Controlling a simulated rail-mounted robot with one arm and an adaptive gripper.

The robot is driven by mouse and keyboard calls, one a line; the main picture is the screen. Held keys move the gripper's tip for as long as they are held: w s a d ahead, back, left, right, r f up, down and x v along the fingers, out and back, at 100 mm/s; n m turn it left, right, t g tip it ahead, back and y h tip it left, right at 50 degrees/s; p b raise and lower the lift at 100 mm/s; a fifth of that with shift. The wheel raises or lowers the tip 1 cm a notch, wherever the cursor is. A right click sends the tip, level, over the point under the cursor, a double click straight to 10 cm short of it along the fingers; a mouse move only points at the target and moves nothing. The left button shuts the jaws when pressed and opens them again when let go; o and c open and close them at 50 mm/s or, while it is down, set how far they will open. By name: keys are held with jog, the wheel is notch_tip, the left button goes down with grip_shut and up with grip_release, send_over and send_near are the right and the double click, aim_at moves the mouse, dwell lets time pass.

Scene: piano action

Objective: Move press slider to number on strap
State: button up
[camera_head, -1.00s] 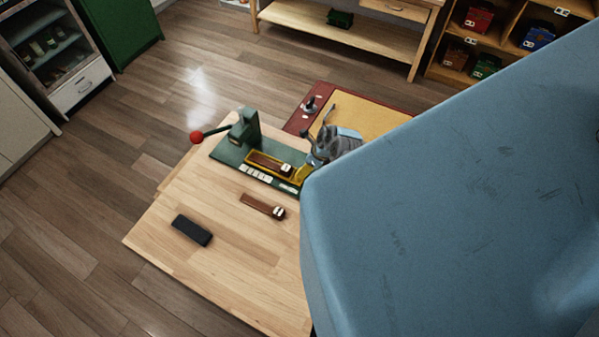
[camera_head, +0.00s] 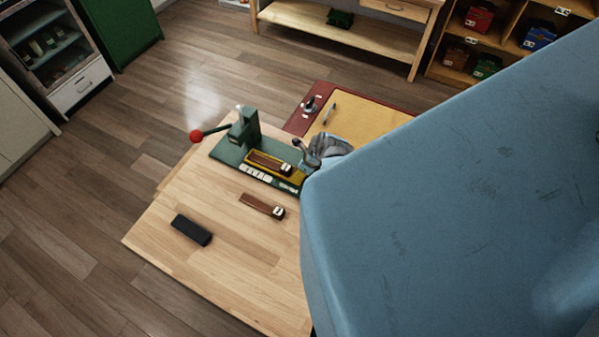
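The green press (camera_head: 244,127) stands on the wooden table, with a red-ball lever at its left. On its green base is a yellow slider (camera_head: 291,179) that carries a brown strap (camera_head: 266,162) with a white tag at its right end. White number labels (camera_head: 256,174) run along the base's front edge; their numbers are too small to read. A second brown strap with a white tag (camera_head: 262,206) lies on the table in front. My gripper (camera_head: 302,157) is at the right end of the base, close to the slider. Contact and finger opening are unclear; my blue arm hides much of the right.
A black block (camera_head: 191,230) lies on the table at left. A yellow mat with a red border (camera_head: 315,96) lies behind the press, holding a dark knob-like fixture (camera_head: 310,105) and a thin tool (camera_head: 329,113). The table's front middle is clear.

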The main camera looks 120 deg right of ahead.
jog(key=shift+w+f, duration=0.1)
jog(key=shift+f, duration=0.15)
jog(key=shift+c, duration=0.4)
